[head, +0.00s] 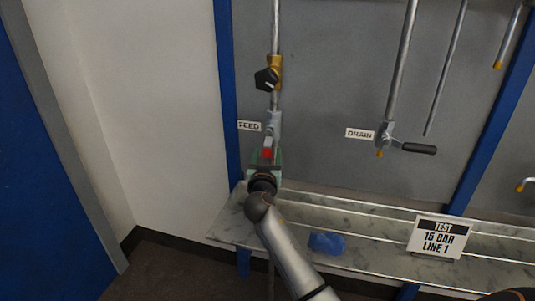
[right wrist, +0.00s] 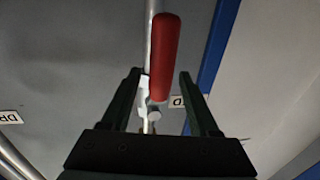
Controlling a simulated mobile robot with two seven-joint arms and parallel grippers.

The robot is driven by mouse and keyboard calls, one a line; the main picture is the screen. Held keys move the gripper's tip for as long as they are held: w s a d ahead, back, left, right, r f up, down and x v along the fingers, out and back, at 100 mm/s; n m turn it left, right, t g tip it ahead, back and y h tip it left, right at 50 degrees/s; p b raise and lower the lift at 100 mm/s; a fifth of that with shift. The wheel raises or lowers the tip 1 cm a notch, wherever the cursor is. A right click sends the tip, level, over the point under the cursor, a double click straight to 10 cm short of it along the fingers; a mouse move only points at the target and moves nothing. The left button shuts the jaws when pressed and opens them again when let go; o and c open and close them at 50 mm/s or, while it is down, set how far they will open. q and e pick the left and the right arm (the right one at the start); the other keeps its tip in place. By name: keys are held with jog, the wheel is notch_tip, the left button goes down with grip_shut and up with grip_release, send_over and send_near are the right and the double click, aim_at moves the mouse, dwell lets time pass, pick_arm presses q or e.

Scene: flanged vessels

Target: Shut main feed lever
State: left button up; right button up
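The feed lever (head: 267,153) has a red handle and sits on a vertical pipe beside the FEED label (head: 249,126). In the right wrist view the red handle (right wrist: 165,58) stands in line with the pipe in the picture, between the two fingers. Whether it points along the pipe or out from it, I cannot tell. My right gripper (head: 265,160) is at the lever; its fingers (right wrist: 158,75) are apart, with a gap on each side of the handle. In the head view the gripper partly hides the lever's lower end.
Above is a yellow valve with a black knob (head: 267,78) on the same pipe. To the right is a drain valve with a dark lever (head: 418,148). Below, a slatted bench (head: 375,243) carries a blue cloth-like item (head: 326,243) and a TEST sign (head: 440,237).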

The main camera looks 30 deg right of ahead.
grip_shut()
dwell(1.2)
